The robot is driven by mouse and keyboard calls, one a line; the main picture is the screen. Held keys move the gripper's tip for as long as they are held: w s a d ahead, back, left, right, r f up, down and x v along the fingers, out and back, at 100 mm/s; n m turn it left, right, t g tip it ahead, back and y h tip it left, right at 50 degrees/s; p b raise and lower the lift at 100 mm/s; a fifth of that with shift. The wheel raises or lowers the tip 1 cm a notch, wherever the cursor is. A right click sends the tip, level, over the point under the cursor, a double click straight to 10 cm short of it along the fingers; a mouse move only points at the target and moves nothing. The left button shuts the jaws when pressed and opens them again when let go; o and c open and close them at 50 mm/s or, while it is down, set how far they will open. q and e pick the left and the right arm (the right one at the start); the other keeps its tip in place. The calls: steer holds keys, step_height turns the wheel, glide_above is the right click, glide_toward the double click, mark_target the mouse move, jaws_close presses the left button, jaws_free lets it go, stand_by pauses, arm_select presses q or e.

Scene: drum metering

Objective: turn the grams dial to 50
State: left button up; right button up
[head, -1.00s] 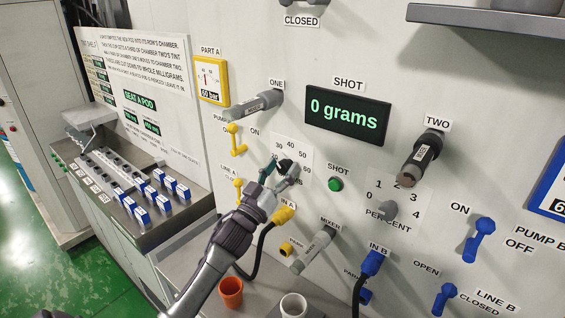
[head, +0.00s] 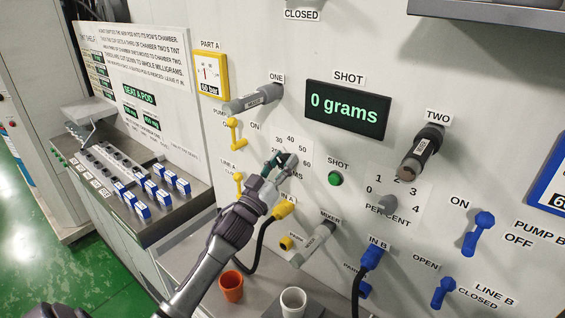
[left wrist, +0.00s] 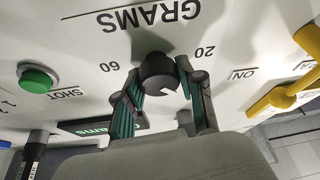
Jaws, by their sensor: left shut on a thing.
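The grams dial (left wrist: 158,72) is a dark round knob on the white panel. In the left wrist view, upside down, it sits between my left fingers, with a white mark low on its face. The numerals 20 and 60 show on either side; the others are hidden there. In the head view, 30, 40, 50 and 60 show around the dial, which the fingers mostly cover. My left gripper (head: 282,161) is shut on the dial; it also shows in the left wrist view (left wrist: 158,98). The shot display (head: 346,110) reads 0 grams. My right gripper is out of view.
A green shot button (head: 335,178) is right of the dial. Handle one (head: 254,99) juts out above, and a yellow lever (head: 236,134) is at upper left. The mixer handle (head: 313,246) and yellow IN A connector (head: 283,209) are below. An orange cup (head: 231,285) and white cup (head: 293,301) stand lower.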

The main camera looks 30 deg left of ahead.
arm_select(q)
steer(key=shift+m, duration=0.3)
steer(key=m+h+b, duration=0.1)
steer(key=m+h, duration=0.2)
steer(key=m, duration=0.2)
steer(key=shift+m, duration=0.4)
steer(key=m+g+h, duration=0.1)
steer(key=m, duration=0.2)
steer(key=m+h, duration=0.2)
steer(key=m, duration=0.1)
steer(key=shift+g+b, duration=0.35)
steer(key=shift+g, duration=0.05)
steer(key=m+g, duration=0.1)
steer(key=m, duration=0.2)
steer(key=m+h, duration=0.1)
steer(key=m, duration=0.2)
steer(key=shift+g+h, duration=0.3)
steer(key=shift+g, duration=0.1)
steer(key=shift+d+m+g+p, duration=0.1)
steer(key=shift+m+g+p, duration=0.65)
steer(key=shift+m, duration=1.45)
steer(key=shift+f+g+h, duration=0.1)
steer(key=shift+g+h, duration=0.15)
steer(key=shift+h, duration=0.05)
steer(key=o, duration=1.1)
steer(key=shift+o, duration=0.2)
